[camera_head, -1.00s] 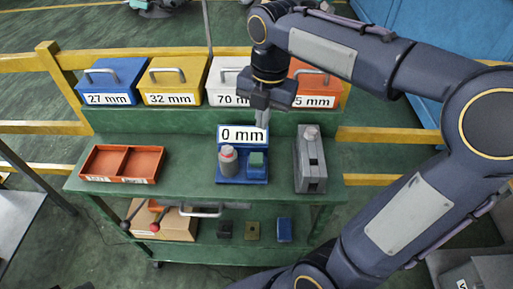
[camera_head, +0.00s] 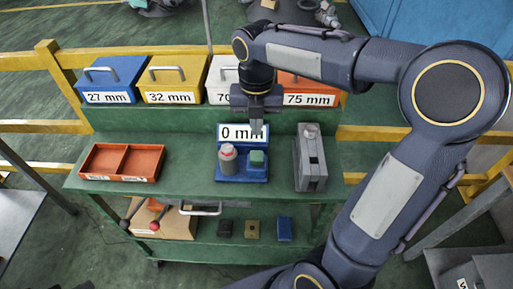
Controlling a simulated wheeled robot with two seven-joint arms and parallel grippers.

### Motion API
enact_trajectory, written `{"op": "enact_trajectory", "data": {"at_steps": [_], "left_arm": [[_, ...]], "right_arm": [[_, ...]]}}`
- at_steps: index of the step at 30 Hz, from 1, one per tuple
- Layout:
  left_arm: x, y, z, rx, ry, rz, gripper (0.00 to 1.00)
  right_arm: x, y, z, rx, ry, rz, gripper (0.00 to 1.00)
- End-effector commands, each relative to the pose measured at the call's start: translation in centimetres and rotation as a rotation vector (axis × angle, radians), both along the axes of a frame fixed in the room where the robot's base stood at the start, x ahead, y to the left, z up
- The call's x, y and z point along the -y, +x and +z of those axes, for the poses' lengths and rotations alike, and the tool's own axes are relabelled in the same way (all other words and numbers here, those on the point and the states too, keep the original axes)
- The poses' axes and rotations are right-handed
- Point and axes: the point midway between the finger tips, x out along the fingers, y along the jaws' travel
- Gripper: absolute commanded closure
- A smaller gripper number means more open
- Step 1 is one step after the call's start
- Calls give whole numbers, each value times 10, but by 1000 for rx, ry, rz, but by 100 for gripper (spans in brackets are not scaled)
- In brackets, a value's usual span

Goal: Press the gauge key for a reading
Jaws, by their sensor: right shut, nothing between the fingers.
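The gauge (camera_head: 242,177) is a blue base on the green bench, with a display (camera_head: 231,131) at its back reading 0 mm. A grey cylinder with a reddish top (camera_head: 228,157) stands on its left side. A green block (camera_head: 257,159), which looks like the key, sits on its right side. My right gripper (camera_head: 257,128) is shut and empty, pointing down. In the picture its fingertips overlap the right part of the display, a little above the green block; I cannot tell the exact gap. My left gripper is not in view.
A grey metal block (camera_head: 310,160) stands right of the gauge, and an orange two-part tray (camera_head: 122,162) lies left. Blue (camera_head: 110,80), yellow (camera_head: 173,80), white and orange (camera_head: 308,90) labelled boxes line the raised back shelf. Small blocks (camera_head: 284,229) sit on the lower shelf.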

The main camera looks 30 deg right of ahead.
Motion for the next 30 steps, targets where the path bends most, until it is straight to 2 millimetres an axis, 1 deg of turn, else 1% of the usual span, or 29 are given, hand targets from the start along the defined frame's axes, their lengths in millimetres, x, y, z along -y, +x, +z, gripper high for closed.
{"op": "enact_trajectory", "data": {"at_steps": [1, 6, 12, 18, 27, 30], "left_arm": [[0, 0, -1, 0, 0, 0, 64], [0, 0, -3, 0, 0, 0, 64], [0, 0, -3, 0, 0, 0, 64], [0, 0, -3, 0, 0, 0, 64], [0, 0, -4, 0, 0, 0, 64], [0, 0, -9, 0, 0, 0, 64]], "right_arm": [[0, -1, -14, -6, -1, 0, 100], [0, -1, -48, -4, -1, 0, 100], [0, 0, -76, -2, 0, 0, 100], [0, 0, -85, 0, 0, -1, 100], [0, 0, -86, 0, 0, -1, 100], [0, 0, -94, -1, 0, -1, 100]]}}
